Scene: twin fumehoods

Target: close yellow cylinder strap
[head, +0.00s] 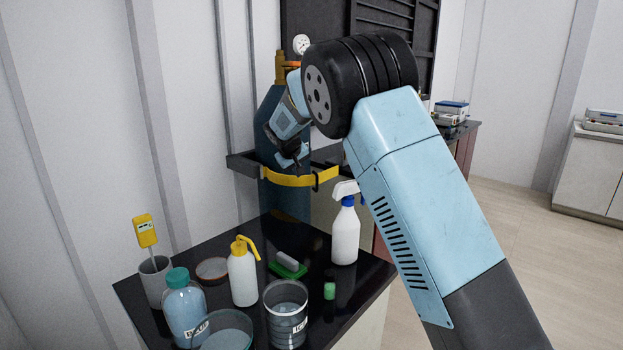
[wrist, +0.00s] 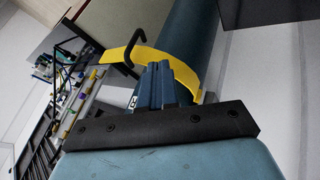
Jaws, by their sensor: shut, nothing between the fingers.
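The yellow strap (head: 285,180) lies across the front of the dark blue gas cylinder (head: 268,110) in the head view. Its right part reaches past the cylinder beside a black hook (head: 317,181). In the wrist view the strap (wrist: 190,74) curves around the cylinder (wrist: 194,35), and the bent black hook (wrist: 131,36) stands at its other part. I cannot tell whether the strap is fastened. My gripper (head: 294,160) is just above the strap, in front of the cylinder. Its fingers (wrist: 163,68) are shut and empty, overlapping the strap in the wrist view; contact is unclear.
A black bracket (head: 240,162) holds the cylinder by the wall. The dark bench (head: 225,262) in front carries a spray bottle (head: 345,235), a yellow-topped wash bottle (head: 243,275), a teal-capped bottle (head: 184,310) and beakers. Open floor (head: 520,225) lies to the right.

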